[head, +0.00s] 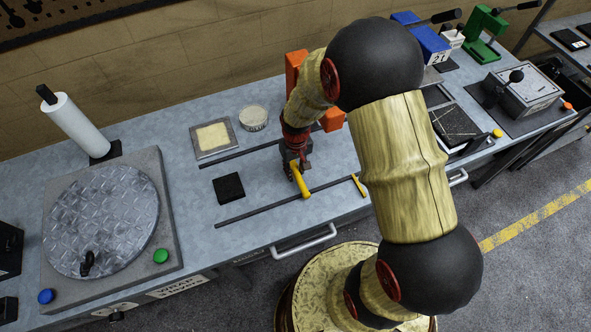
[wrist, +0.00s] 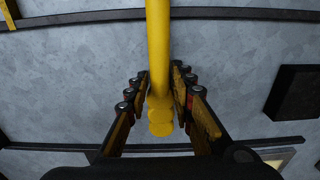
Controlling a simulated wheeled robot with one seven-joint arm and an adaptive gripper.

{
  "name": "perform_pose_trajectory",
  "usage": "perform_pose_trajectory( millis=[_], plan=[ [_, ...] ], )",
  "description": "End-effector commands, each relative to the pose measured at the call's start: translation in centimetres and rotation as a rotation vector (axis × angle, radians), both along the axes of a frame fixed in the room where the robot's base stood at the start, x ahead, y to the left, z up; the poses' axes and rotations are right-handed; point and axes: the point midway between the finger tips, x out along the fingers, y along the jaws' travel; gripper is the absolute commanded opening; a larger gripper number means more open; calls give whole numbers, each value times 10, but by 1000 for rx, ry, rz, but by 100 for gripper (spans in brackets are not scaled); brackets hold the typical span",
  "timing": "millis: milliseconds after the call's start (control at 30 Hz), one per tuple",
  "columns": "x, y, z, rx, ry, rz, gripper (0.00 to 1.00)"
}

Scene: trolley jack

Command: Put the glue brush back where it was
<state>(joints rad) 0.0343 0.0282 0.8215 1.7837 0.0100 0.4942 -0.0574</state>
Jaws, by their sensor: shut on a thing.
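My gripper (head: 296,164) is low over the grey workbench, between and near two dark strips. It is shut on a yellow rod-like handle (head: 301,182), which I take to be the glue brush. In the wrist view the handle (wrist: 158,50) runs between the fingers (wrist: 160,95) toward the top edge, its rounded end near the palm. Its far end is out of that view, and I cannot tell whether it touches the bench. A second, smaller yellow thing (head: 359,185) lies on the bench to the right, near the front edge.
A black block (head: 229,187) lies left of my gripper. A square tray (head: 213,137) with cream filling and a round tin (head: 254,118) stand behind. Orange pieces (head: 332,120) stand close behind my gripper. A round-plated machine (head: 100,220) fills the left; presses stand right.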

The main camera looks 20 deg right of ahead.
Motion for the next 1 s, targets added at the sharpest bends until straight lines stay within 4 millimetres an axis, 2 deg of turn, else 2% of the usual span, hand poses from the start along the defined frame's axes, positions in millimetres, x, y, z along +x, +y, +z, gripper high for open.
perform_pose_trajectory(
  millis=[333, 667, 833, 1000],
  plan=[
    [0, 0, -1, 0, 0, 0, 41],
    [0, 0, 1, 0, 0, 0, 42],
    [1, 0, 20, 0, -2, 0, 42],
    [0, 0, 55, 0, -4, 0, 42]
  ],
)
